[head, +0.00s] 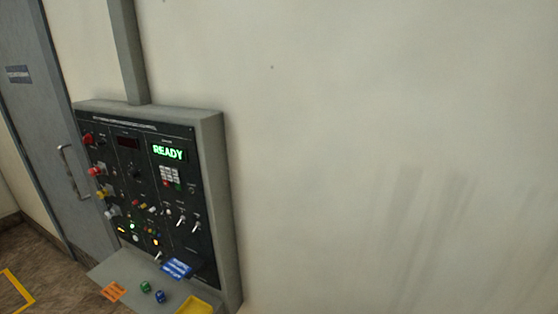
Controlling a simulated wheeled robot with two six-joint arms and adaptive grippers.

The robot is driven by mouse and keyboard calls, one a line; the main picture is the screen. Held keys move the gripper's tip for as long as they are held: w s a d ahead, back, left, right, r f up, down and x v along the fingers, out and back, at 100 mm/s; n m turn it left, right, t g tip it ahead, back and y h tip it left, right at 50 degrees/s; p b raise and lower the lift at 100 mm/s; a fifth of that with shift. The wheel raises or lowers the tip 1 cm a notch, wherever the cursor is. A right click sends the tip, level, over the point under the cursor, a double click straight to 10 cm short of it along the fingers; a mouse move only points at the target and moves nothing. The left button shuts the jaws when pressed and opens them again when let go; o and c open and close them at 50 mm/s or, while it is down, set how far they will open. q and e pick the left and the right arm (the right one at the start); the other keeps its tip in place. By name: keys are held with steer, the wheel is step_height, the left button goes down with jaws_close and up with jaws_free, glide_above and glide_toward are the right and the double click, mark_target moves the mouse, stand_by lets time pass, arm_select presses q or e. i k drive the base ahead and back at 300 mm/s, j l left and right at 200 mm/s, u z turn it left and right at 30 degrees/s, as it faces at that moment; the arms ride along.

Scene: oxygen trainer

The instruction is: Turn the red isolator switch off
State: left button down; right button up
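A grey wall-mounted control panel (213,190) with a black face stands at the left of the head view, seen at an angle. Two red controls are on its left side: a round upper one (88,138) and a lower one (96,171). I cannot tell which of them is the isolator switch, nor its position. A green display (168,152) reads READY; a second display (128,143) is dark. Neither of my grippers is in view.
Below the red controls are a yellow knob (102,193) and a grey knob (111,213). A shelf under the panel holds an orange card (113,291), a green piece (145,287), a blue piece (160,296) and a yellow tray (195,307). A door (35,120) is left; bare wall is right.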

mark_target(88, 138)
steer(key=u, duration=1.35)
